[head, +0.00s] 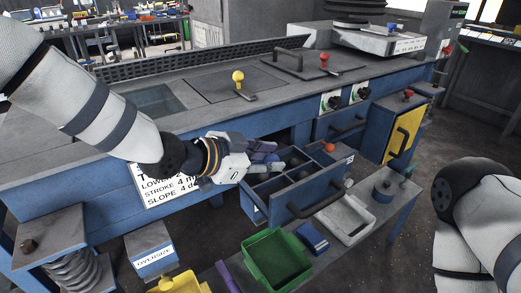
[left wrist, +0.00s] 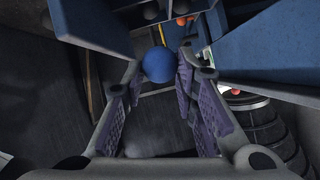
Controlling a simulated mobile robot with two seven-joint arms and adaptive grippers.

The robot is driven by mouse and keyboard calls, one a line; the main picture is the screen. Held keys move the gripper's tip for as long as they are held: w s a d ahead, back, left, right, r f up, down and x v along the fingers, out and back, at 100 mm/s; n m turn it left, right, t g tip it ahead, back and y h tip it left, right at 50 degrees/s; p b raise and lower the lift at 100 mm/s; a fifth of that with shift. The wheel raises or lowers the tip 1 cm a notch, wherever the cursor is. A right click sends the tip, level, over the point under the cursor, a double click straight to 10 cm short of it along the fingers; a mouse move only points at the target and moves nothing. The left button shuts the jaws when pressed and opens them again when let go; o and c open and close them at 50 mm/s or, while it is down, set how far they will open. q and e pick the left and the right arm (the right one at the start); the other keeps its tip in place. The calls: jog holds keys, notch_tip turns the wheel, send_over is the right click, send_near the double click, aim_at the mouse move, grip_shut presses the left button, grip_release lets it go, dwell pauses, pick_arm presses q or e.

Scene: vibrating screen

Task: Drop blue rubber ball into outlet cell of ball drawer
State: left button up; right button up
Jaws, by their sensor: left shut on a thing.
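The blue rubber ball (left wrist: 158,65) sits between the fingertips of my left gripper (left wrist: 161,68) in the left wrist view. That gripper is shut on it. In the head view my left gripper (head: 264,160) is at the left rear side of the pulled-out blue ball drawer (head: 284,207), and its fingers hide the ball there. The drawer has divided cells with several dark balls, and an orange ball (head: 329,147) shows at its right. In the left wrist view a blue drawer wall (left wrist: 88,22) is beside the ball. I cannot tell which cell is the outlet cell. My right gripper is out of view.
A green bin (head: 278,260), a small blue box (head: 313,237) and a pale tray (head: 345,222) stand on the low bench before the drawer. A yellow-knobbed lever (head: 238,78) stands on the machine top. My right arm is at the right edge.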

pick_arm(q)
notch_tip(320, 180, down, 2)
jog(key=shift+f, duration=0.2)
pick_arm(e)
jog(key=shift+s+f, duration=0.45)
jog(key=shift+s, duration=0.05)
pick_arm(q)
jog(key=shift+r, duration=0.1)
jog(key=o, duration=1)
jog(key=shift+c, duration=0.2)
jog(key=shift+a, duration=0.15)
jog(key=v, duration=1.2)
